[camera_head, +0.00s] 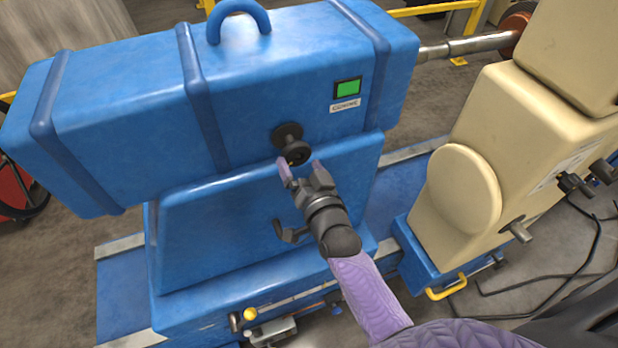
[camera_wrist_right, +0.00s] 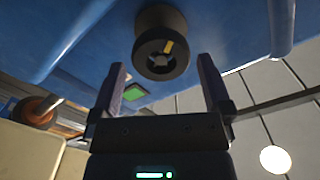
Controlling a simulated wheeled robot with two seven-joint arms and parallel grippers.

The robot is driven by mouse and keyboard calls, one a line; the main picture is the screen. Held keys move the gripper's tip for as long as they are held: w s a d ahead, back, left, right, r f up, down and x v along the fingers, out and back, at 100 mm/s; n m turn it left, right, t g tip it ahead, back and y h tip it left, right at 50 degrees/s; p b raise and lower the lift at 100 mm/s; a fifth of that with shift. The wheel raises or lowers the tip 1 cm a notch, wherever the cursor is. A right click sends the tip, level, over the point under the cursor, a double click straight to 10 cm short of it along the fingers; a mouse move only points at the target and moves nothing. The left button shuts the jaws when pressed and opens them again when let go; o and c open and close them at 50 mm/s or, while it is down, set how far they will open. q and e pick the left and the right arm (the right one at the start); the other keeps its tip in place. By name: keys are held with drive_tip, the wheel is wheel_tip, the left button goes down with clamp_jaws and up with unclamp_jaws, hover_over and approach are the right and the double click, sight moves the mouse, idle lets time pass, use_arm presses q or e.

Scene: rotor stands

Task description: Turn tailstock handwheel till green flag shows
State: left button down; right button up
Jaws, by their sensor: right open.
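The tailstock (camera_head: 260,95) is a large blue housing on a blue base. Its small black handwheel (camera_head: 297,152) sticks out of the front face. In the right wrist view the handwheel (camera_wrist_right: 162,52) shows a dark round rim with a yellow mark near its hub. The flag window (camera_head: 347,88) above it, to the right, shows green; the green also shows in the wrist view (camera_wrist_right: 134,92). My right gripper (camera_head: 301,172) is open just in front of the handwheel, its fingers apart and nothing between them. My left gripper is not in view.
A black lever (camera_head: 290,233) sits on the lower blue base, left of my right wrist. A cream machine (camera_head: 500,150) with a round disc stands to the right. A metal shaft (camera_head: 465,46) runs out from the tailstock. Black cables (camera_head: 540,285) lie on the floor.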

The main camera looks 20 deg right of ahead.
drive_tip(key=s, duration=0.6)
drive_tip(key=shift+s, duration=0.35)
drive_tip(key=shift+d, duration=0.1)
